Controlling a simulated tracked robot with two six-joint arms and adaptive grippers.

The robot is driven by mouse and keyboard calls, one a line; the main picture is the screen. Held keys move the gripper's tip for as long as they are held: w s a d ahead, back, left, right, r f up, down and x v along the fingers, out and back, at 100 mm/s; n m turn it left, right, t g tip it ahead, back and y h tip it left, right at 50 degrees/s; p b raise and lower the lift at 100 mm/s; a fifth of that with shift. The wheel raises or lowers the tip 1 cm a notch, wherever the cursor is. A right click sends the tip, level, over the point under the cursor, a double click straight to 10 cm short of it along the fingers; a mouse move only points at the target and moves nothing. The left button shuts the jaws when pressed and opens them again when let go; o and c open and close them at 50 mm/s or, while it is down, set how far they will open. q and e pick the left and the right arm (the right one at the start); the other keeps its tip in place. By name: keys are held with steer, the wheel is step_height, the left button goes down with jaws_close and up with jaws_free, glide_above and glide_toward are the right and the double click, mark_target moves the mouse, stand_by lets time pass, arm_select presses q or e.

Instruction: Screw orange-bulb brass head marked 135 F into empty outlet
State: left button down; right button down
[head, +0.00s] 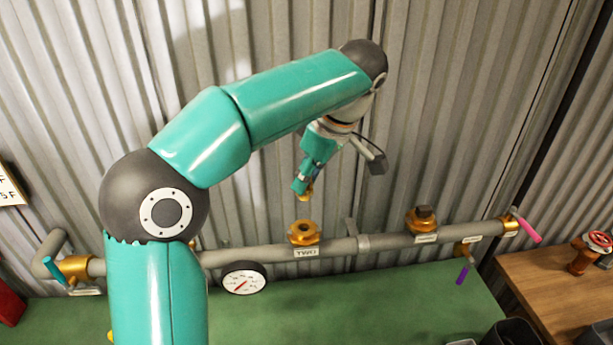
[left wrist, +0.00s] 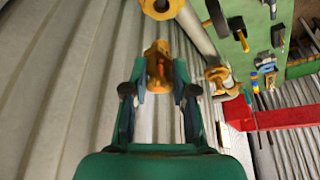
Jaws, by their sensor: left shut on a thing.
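My left gripper (head: 301,184) is shut on a small brass head (head: 307,194), mostly hidden by the fingers in the head view. In the left wrist view the brass head (left wrist: 158,52) sits between the two fingers, with an orange spot in its middle; I cannot read any marking. The brass outlet labelled TWO (head: 304,233) stands open on the grey pipe, below the held head and apart from it. An open brass ring (left wrist: 160,7) shows at the top of the left wrist view. My right gripper is not in view.
The grey pipe (head: 335,248) runs along the corrugated wall (head: 440,120). Another brass outlet with a dark plug (head: 423,213) stands to the right. A gauge (head: 244,278) hangs below the pipe. Pink (head: 526,228) and purple (head: 462,274) handles are at the right end.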

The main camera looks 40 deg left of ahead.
mark_target(310, 193)
arm_select(q)
steer(key=shift+f+b, duration=2.25)
steer(key=shift+f, duration=0.55)
steer(key=shift+s, duration=0.1)
